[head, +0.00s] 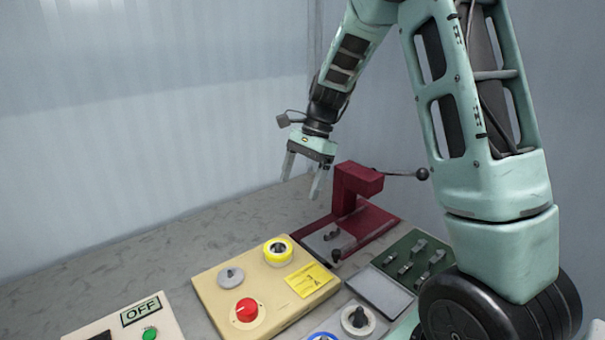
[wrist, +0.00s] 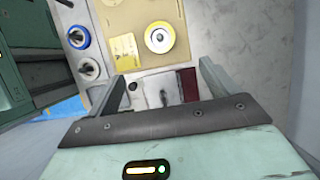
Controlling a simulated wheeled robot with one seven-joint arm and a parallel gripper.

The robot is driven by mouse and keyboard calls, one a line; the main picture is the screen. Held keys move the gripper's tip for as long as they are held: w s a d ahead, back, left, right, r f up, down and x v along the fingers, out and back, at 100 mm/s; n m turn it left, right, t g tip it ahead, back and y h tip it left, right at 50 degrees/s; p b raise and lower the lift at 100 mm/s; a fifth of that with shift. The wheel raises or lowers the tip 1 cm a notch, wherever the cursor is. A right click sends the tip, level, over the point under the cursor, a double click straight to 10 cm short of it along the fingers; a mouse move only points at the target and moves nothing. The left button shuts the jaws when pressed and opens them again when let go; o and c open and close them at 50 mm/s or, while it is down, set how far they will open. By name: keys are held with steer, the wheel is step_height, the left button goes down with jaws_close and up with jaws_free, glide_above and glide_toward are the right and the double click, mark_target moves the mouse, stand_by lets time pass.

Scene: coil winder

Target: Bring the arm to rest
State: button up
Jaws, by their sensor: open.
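My gripper (head: 302,184) is open and empty. In the head view it hangs in the air above the back of the grey table, left of the dark red winder (head: 352,186) with its ball-ended lever (head: 422,174). My arm comes down to it from the upper right. In the wrist view the two fingers of my gripper (wrist: 165,80) stand apart, with the winder's pale plate (wrist: 160,90) and a strip of its red body (wrist: 188,84) showing between them. Nothing is held between the fingers.
A box with an OFF sign (head: 142,310) stands front left. A green tray (head: 414,258) lies right. The table's back left (head: 150,235) is clear.

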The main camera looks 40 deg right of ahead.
steer(key=shift+d+r, duration=0.3)
steer(key=shift+r, duration=0.35)
steer(key=s+a+n+h, duration=0.1)
steer(key=s+a+n, duration=0.2)
steer(key=a, duration=0.3)
steer(key=s+a+n+g, duration=0.1)
steer(key=s+a+n, duration=0.1)
steer(key=a+n, duration=0.3)
steer(key=s+a+n+h, duration=0.1)
steer(key=s+a+n, duration=0.15)
steer(key=a, duration=0.35)
steer(key=s+a+f+n+h, duration=0.1)
steer(key=s+a+n, duration=0.4)
steer(key=s+n, duration=0.2)
steer(key=s+a+f+n+t+h, duration=0.1)
steer(key=s+a+n, duration=0.4)
steer(key=s+n, duration=0.3)
steer(key=s, duration=0.3)
steer(key=shift+s+f, duration=0.15)
steer(key=shift+f, duration=0.25)
